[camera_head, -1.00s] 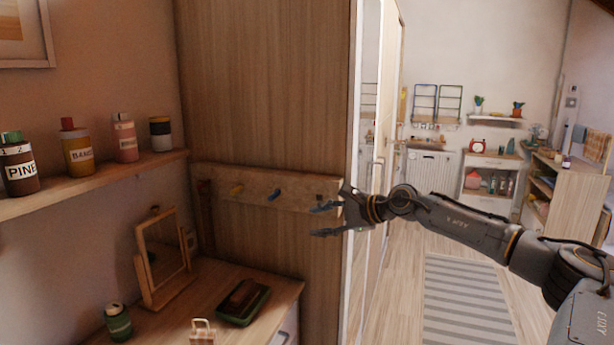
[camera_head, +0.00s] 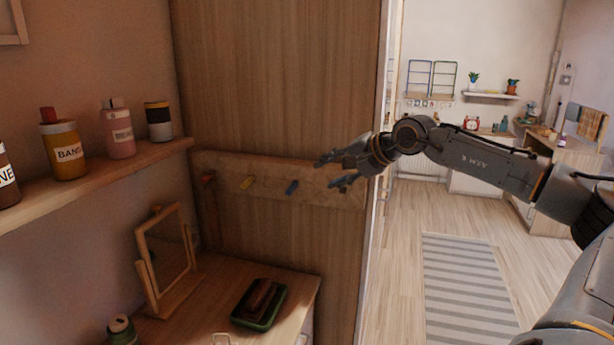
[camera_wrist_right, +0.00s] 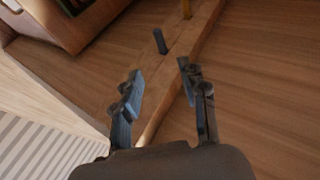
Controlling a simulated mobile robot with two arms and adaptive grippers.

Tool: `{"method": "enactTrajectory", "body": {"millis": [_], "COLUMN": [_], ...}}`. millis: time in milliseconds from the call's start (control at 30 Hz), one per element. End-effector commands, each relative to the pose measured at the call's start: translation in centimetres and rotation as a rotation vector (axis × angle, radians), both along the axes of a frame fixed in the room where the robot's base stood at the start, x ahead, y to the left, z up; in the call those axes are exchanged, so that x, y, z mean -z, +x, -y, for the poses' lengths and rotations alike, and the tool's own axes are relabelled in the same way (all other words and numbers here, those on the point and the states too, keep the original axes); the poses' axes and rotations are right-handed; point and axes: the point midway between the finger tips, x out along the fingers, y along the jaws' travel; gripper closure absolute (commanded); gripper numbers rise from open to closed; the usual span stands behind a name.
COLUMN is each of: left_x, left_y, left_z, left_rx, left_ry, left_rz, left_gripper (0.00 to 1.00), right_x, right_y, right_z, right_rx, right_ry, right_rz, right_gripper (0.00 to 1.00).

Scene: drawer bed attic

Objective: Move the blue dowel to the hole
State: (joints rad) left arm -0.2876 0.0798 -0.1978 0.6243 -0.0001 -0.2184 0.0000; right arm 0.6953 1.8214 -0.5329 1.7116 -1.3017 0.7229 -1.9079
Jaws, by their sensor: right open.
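The blue dowel (camera_head: 292,187) sticks out of a wooden peg board (camera_head: 225,163) fixed to the wardrobe side, right of a yellow dowel (camera_head: 247,182) and a red dowel (camera_head: 208,178). My right gripper (camera_head: 336,173) is open and empty, in front of the board's right part, a little right of the blue dowel and apart from it. In the right wrist view the blue dowel (camera_wrist_right: 160,41) stands on the board beyond the open fingers (camera_wrist_right: 157,88), roughly in line with the gap between them. I cannot make out the hole. My left gripper is not in view.
Below the board a dresser (camera_head: 205,285) holds a tilting mirror (camera_head: 170,252), a green tray (camera_head: 262,318) with a brown item, and a green jar (camera_head: 121,332). A shelf (camera_head: 95,182) with several bottles runs along the left wall. Open floor lies to the right.

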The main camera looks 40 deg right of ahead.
Motion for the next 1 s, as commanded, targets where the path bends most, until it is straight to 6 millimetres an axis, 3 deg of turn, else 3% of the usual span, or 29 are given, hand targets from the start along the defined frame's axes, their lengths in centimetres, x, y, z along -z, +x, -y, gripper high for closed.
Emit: {"method": "enactTrajectory", "body": {"millis": [100, 233, 367, 633, 1000], "left_x": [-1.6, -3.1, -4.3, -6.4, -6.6], "left_y": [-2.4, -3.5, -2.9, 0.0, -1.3], "left_z": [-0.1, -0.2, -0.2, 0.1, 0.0], "left_rx": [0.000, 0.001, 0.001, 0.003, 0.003], "left_ry": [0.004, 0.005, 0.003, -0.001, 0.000], "left_rz": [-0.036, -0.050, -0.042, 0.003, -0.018], "left_gripper": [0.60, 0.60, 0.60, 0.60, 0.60], "right_x": [0.7, 2.1, 3.3, 5.6, 6.7], "right_y": [1.8, 3.9, 5.9, 9.2, 10.3], "right_z": [-0.3, -0.4, -0.6, -0.5, -0.6], "right_rx": [-0.004, -0.004, -0.003, 0.001, 0.000], "right_ry": [0.008, 0.009, 0.010, 0.008, 0.002], "right_rz": [-0.003, -0.001, 0.000, 0.002, 0.001], "right_gripper": [0.57, 0.57, 0.57, 0.57, 0.57]}}
